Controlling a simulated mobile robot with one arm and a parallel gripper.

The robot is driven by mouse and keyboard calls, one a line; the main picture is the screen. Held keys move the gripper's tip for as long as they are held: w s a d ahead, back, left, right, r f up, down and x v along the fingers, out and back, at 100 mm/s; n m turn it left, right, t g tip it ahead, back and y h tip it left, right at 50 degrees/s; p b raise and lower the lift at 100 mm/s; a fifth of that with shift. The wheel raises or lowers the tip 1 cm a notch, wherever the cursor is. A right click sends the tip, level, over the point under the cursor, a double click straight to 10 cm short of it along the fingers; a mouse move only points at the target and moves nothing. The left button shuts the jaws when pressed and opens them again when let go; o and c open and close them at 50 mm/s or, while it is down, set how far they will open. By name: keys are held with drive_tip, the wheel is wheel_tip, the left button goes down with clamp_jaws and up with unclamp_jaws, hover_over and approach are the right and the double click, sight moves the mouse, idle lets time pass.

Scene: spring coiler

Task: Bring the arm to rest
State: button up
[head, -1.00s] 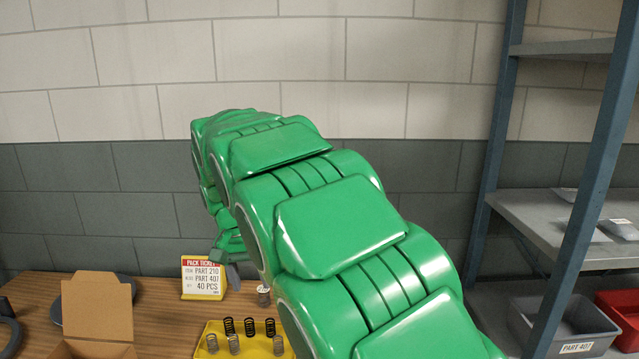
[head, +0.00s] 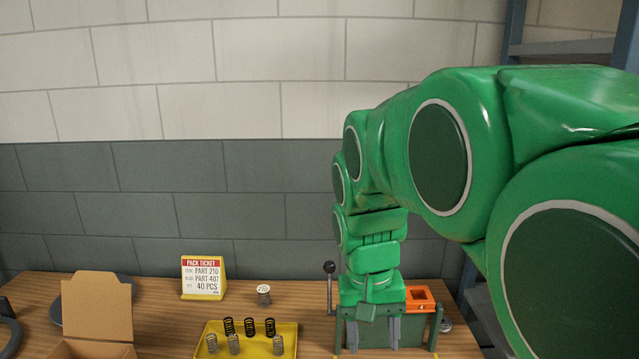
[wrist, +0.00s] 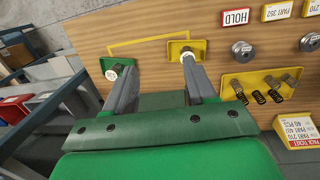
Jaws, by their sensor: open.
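My green arm comes in from the right of the head view and bends down over the wooden table. My gripper (head: 373,342) points down at the table, right of the yellow spring tray. Its grey fingers are apart, with nothing seen held between them. Whether the fingers touch anything cannot be told.
A yellow tray (head: 291,345) with several springs, a tin (head: 263,294), a pack ticket (head: 204,278) and an open carton (head: 98,308) stand left of my gripper. A black-knobbed lever (head: 329,268) and an orange square part (head: 420,297) are close beside it.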

drive_tip(key=s+d+f, duration=0.2)
drive_tip(key=s+d, duration=0.1)
drive_tip(key=s, duration=0.6)
drive_tip(key=s+d+f+g+y, duration=0.1)
drive_tip(key=s+d+f, duration=0.2)
drive_tip(key=s, duration=0.7)
drive_tip(key=shift+d+f, duration=0.25)
drive_tip(key=shift+f, duration=0.1)
